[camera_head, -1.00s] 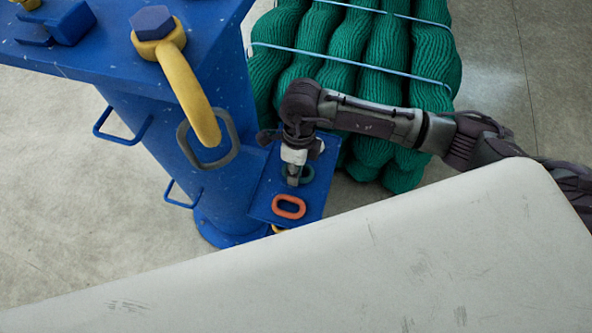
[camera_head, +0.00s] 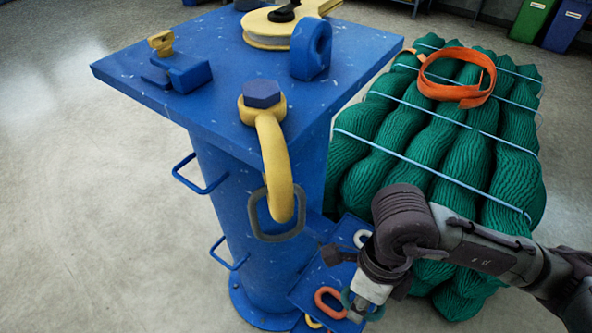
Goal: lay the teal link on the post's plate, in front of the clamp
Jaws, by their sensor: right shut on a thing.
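The teal link (camera_head: 347,297) is in my right gripper (camera_head: 361,303), low at the side of the blue post (camera_head: 255,250). The gripper is shut on the link and hides part of it. The link appears just above or at the small blue shelf (camera_head: 309,285); I cannot tell the exact gap. The post's blue plate (camera_head: 215,110) is on top, higher and to the left of the gripper. The clamp, a small blue block (camera_head: 188,74) with a yellow screw (camera_head: 161,42), stands on the plate's left part. My left gripper is not in view.
An orange link (camera_head: 328,303) and a pale link (camera_head: 362,238) lie on the shelf. A yellow shackle (camera_head: 273,150) with a grey link (camera_head: 276,222) hangs over the plate's front edge. A blue lug (camera_head: 311,50) and yellow pulley (camera_head: 270,30) stand behind. Green nets (camera_head: 430,150) lie right.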

